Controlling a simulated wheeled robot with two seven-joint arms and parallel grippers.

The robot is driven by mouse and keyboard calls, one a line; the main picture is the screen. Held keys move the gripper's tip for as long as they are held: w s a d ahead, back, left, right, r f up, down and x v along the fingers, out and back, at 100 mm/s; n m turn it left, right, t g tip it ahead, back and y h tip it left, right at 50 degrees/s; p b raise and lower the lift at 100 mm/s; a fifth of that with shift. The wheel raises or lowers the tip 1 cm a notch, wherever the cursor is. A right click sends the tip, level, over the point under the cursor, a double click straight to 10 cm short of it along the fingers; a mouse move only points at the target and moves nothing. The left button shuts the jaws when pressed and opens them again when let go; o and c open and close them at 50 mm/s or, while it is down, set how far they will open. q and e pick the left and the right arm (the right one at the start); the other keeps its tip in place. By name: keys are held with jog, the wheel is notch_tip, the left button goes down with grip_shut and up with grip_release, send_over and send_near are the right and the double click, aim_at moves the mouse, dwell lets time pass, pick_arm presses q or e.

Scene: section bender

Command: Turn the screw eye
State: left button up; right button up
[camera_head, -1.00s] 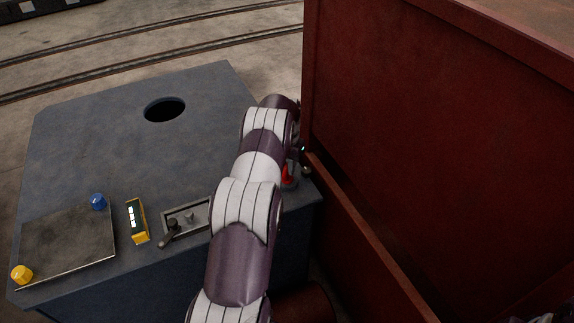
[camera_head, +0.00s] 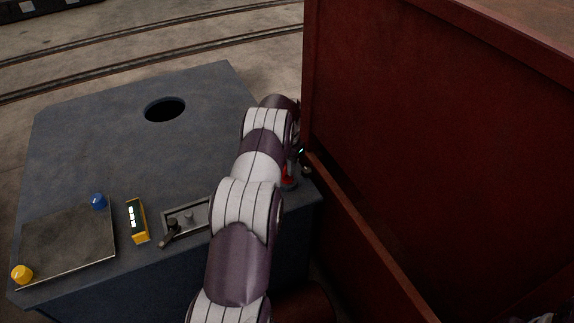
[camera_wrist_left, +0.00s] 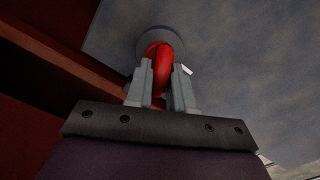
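The red screw eye (camera_wrist_left: 163,57) shows in the left wrist view, seen nearly edge-on above a round grey base (camera_wrist_left: 178,38). My left gripper (camera_wrist_left: 163,70) has one finger on each side of the red ring, and the fingers appear closed against it. In the head view only a small red part of the screw eye (camera_head: 289,183) shows beside my left arm, near the right edge of the blue-grey cabinet top. The arm hides most of that gripper there. My right gripper is not in view.
A tall dark red metal body (camera_head: 440,120) stands close on the right of the arm. The cabinet top (camera_head: 90,130) has a round hole (camera_head: 165,109), a plate (camera_head: 66,245) with blue and yellow knobs, a yellow-framed display (camera_head: 137,221) and a small lever panel (camera_head: 187,218).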

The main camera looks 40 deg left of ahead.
pick_arm(q)
jog(key=shift+o, duration=1.4)
notch_tip(320, 180, up, 12)
jog(key=p, duration=1)
jog(key=shift+r, duration=0.25)
